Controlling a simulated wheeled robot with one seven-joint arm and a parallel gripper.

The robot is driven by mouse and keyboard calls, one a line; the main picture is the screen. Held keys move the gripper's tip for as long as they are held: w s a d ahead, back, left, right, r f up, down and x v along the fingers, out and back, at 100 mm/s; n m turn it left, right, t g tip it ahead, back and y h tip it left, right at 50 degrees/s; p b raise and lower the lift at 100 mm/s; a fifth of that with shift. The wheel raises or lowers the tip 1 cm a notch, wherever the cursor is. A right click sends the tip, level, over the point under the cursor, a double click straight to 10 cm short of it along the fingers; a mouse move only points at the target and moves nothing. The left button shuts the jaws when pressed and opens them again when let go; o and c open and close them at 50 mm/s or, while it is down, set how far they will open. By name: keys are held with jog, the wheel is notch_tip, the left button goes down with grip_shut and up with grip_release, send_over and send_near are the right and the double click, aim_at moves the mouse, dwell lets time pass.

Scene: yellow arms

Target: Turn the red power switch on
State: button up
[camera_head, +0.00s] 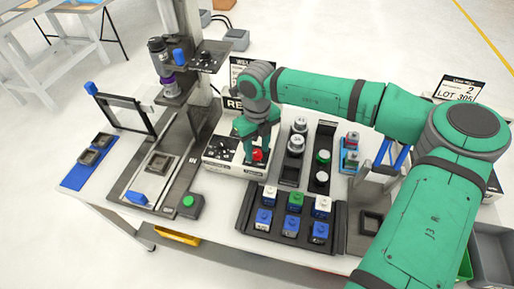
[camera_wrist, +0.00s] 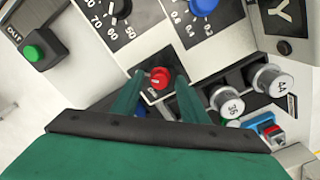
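The red switch (camera_head: 258,155) is a small round red knob on the front right part of a white control panel (camera_head: 222,157) on the table. In the wrist view the red knob (camera_wrist: 161,77) shows between the two green fingers of my gripper (camera_wrist: 159,72). The fingers are apart, with a visible gap on each side of the knob. In the head view my gripper (camera_head: 256,143) points down just behind and above the switch. I cannot tell whether a fingertip touches the panel. The marking beside the knob is partly hidden by a finger.
A black dial (camera_wrist: 121,8) and a blue dial (camera_wrist: 203,5) sit behind the knob. A green button box (camera_head: 189,205) stands front left. A black tray of grey cylinders (camera_head: 297,145) is to the right, with a rack of small blocks (camera_head: 292,216) in front.

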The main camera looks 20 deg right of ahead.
aim_at(257, 152)
jog(key=shift+r, duration=0.1)
notch_tip(257, 152, up, 11)
jog(key=shift+f, duration=0.2)
dwell(0.5)
dwell(0.4)
